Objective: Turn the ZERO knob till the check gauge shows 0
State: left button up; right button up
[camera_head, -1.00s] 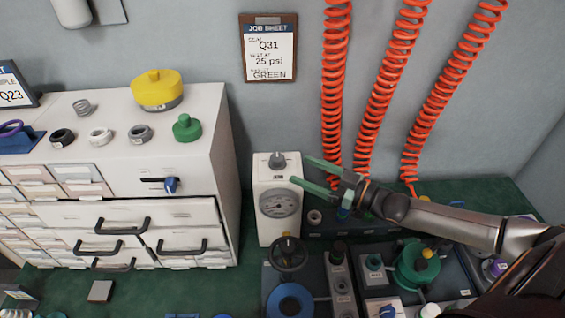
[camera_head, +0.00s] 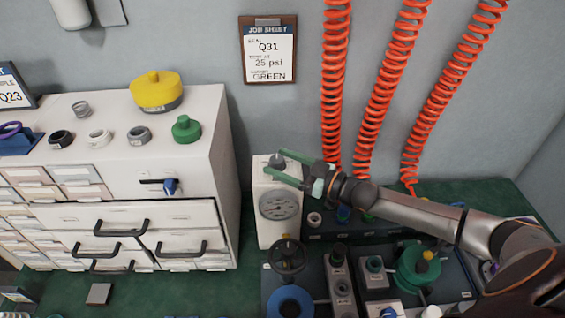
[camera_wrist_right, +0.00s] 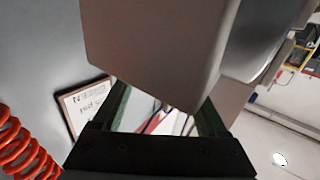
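The check gauge is a white box (camera_head: 262,225) with a round grey dial (camera_head: 279,204) on its front. The dial's needle is too small to read. The grey ZERO knob (camera_head: 276,162) sits on top of the box. My right gripper (camera_head: 274,161) is at the knob, with its green fingers spread, one on the far side and one on the near side. I cannot tell whether they touch it. In the right wrist view, the fingers (camera_wrist_right: 165,112) are apart and a large grey block (camera_wrist_right: 150,50) hides much of the view. My left gripper is not in view.
A white drawer cabinet (camera_head: 218,160) stands left of the gauge, with seals and a yellow pot (camera_head: 155,90) on top. Red coiled hoses (camera_head: 335,90) hang behind my right arm. A test bench with a black handwheel (camera_head: 287,256) lies in front. A job sheet (camera_head: 269,50) hangs on the wall.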

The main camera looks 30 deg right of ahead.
grip_shut()
dwell(0.4)
jog(key=shift+s+a+r+m+h+p, duration=0.1)
jog(key=shift+m+h+p, duration=0.2)
jog(key=shift+p, duration=0.4)
jog(key=m+t+h+p, duration=0.1)
jog(key=h+p, duration=0.1)
jog(key=m+h+p, duration=0.1)
jog(key=p, duration=0.2)
jog(key=shift+a+r+m+t+h, duration=0.1)
jog(key=shift+a+m+t+h, duration=0.05)
jog(key=shift+m+t+h, duration=0.25)
jog(key=shift+a+m+h+p, duration=0.1)
jog(key=shift+m+h+p, duration=0.65)
jog(key=shift+h, duration=0.45)
jog(key=shift+f+m+t+h, duration=0.2)
jog(key=shift+m+t+h, duration=0.15)
jog(key=shift+h, duration=0.75)
